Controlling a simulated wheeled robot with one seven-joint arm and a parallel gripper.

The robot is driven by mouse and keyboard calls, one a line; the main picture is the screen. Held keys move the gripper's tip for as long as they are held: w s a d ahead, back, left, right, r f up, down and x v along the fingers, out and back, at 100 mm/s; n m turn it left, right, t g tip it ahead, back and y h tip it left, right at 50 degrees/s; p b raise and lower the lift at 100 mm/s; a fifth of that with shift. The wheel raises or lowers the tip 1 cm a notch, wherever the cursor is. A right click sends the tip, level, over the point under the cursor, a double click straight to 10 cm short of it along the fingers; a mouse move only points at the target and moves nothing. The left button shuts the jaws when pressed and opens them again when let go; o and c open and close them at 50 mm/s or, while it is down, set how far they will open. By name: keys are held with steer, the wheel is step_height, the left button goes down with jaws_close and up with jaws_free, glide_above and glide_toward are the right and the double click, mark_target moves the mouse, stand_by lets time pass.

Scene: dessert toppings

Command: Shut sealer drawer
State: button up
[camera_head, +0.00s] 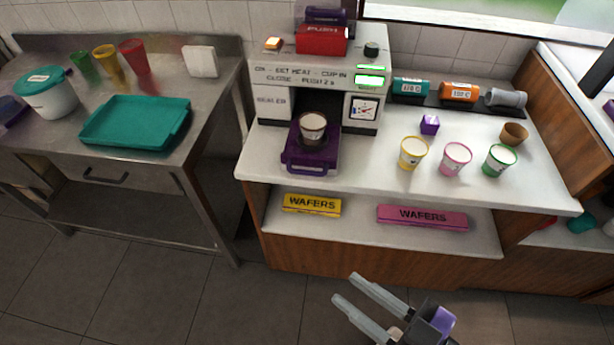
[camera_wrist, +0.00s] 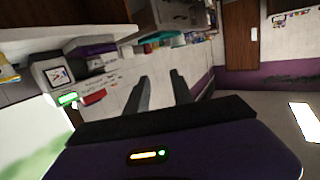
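The cup sealer (camera_head: 273,99) stands on the white counter. Its purple drawer (camera_head: 296,162) is pulled out toward the front, with the handle at its front edge. A cup (camera_head: 312,127) with a brown band sits upright in the drawer. My gripper (camera_head: 353,288) is low in front of the counter, apart from the drawer. Its two fingers are spread with nothing between them. In the wrist view the fingers (camera_wrist: 158,90) are also apart and empty. The sealer's dial (camera_wrist: 58,75) shows there at the left, turned on its side.
Yellow (camera_head: 413,152), pink (camera_head: 455,158) and green (camera_head: 500,159) cups stand on the counter right of the drawer. A purple cube (camera_head: 429,124) lies behind them. Wafer boxes (camera_head: 312,204) are on the shelf below. A steel table (camera_head: 200,122) is at the left. The floor before the counter is free.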

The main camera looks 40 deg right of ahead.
steer(key=w+a+n, duration=0.1)
steer(key=w+a+f+n+y, duration=0.1)
steer(key=w, duration=0.1)
steer(key=w+a+n, duration=0.1)
steer(key=w+a, duration=0.1)
steer(key=shift+w+a+f+y, duration=0.1)
steer(key=shift+w+f+y, duration=0.1)
steer(key=shift+y, duration=0.2)
jaws_close()
steer(key=w+a+f+n+g+h+b, duration=0.1)
steer(key=w+a+f+n+h, duration=0.15)
steer(key=w+n, duration=0.55)
steer(key=w+a+f+n+g+h, duration=0.1)
steer(key=w+f+n+h, duration=0.25)
steer(key=w+n, duration=0.45)
steer(key=s+d+r+n+g+h, duration=0.1)
steer(key=s+d+n+g+h, duration=0.15)
steer(key=d+h, duration=0.25)
steer(key=s+d+r+n+g+h, duration=0.1)
steer(key=s+d+n+g+h, duration=0.1)
steer(key=d+n+h, duration=0.3)
steer(key=w+d+f+m, duration=0.1)
steer(key=w+d+f, duration=0.2)
steer(key=w+d, duration=0.5)
steer(key=d+p, duration=0.1)
steer(key=d, duration=0.2)
steer(key=shift+w+f+y, duration=0.2)
steer(key=shift+w+y, duration=0.15)
steer(key=shift+y, duration=0.05)
